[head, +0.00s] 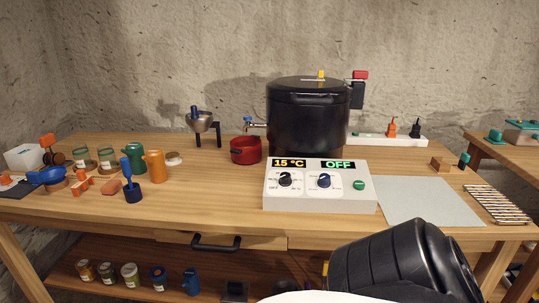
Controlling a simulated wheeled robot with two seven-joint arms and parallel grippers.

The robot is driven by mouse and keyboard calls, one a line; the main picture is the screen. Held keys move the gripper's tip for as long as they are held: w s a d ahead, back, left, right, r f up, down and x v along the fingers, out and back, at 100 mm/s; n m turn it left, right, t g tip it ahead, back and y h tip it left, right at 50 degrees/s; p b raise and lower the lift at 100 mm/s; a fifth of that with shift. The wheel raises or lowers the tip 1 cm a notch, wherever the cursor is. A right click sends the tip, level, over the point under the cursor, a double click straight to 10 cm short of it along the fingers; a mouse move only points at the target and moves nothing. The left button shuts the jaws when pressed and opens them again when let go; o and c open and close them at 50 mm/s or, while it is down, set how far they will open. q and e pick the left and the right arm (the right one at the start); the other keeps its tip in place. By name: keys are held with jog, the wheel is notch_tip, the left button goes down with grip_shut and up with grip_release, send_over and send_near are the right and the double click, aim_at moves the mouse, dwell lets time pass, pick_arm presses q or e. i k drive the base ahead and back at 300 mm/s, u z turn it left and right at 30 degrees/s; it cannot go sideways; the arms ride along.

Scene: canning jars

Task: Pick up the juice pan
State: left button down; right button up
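A small red pan (245,155), the one that looks like the juice pan, stands on the wooden table just left of the large black pot (308,118). A dark handle shows on the pan's left side. The spigot (256,125) of the black pot sticks out above the pan. Neither gripper shows in the head view. A black link of my own arm fills the lower right, apart from the pan.
A white control box (318,205) with dials stands in front of the black pot. A metal funnel on a stand (202,123) is left behind the pan. An orange jug (154,166) and jars are farther left. The table (210,205) is bare in front of the pan.

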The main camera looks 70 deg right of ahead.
aim_at(245, 150)
jog(key=z, duration=1.4)
